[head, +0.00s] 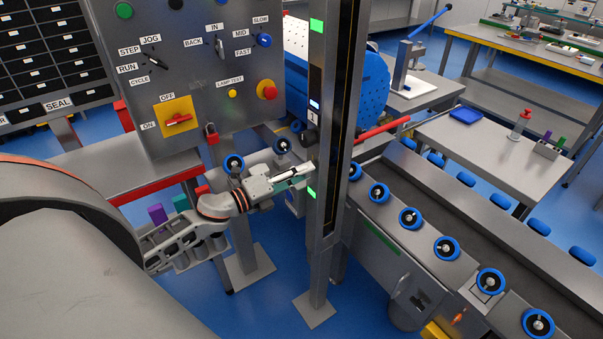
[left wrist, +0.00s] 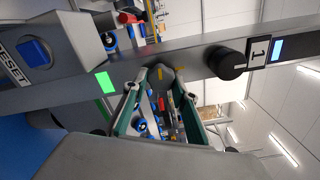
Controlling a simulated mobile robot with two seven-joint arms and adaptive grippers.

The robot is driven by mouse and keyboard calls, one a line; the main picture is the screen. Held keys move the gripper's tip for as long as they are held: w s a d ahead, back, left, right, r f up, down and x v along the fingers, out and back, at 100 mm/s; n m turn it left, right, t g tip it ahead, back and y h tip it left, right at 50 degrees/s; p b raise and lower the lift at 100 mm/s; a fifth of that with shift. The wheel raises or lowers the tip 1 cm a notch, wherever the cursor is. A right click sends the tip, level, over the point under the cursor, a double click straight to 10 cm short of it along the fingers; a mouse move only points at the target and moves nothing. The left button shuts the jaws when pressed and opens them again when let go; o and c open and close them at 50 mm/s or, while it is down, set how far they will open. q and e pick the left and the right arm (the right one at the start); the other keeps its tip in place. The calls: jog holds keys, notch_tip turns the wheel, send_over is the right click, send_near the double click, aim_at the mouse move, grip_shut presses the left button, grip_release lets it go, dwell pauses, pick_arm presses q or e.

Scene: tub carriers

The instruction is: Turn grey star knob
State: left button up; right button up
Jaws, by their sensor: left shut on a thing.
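The grey star knob (left wrist: 160,72) shows in the left wrist view on the side of the grey post (left wrist: 60,97), partly covered by my fingers. My left gripper (left wrist: 161,80) is shut on it, with one finger on each side. In the head view my left gripper (head: 312,169) reaches in from the left to the upright post (head: 328,215). The knob is too small and covered to make out there.
A black round knob (left wrist: 228,63) beside a label "1" (left wrist: 262,50) sits close to my gripper on the same post. A control panel (head: 200,60) stands to the left. A conveyor with blue rollers (head: 447,247) runs to the right.

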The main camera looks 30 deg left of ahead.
pick_arm(q)
jog(key=o, duration=1.1)
jog(key=v, duration=1.2)
jog(key=s+d+f+n+g+y, duration=0.1)
jog(key=s+d+f+n+y, duration=0.2)
jog(key=f+n, duration=0.5)
jog(key=s+d+f+n+g+y, duration=0.1)
jog(key=s+d+f+n+y, duration=0.1)
jog(key=d+f+n, duration=0.4)
jog(key=s+d+f+n+g, duration=0.1)
jog(key=s+d+f+n, duration=0.2)
jog(key=f, duration=0.1)
jog(key=s+d+f+n+g, duration=0.1)
jog(key=s+d+f+n, duration=0.2)
jog(key=d+f, duration=0.1)
jog(key=s+d+f+n+g, duration=0.2)
jog(key=s+d+f+n, duration=0.1)
jog(key=f, duration=0.1)
jog(key=shift+d+f, duration=0.15)
jog(key=shift+f, duration=0.1)
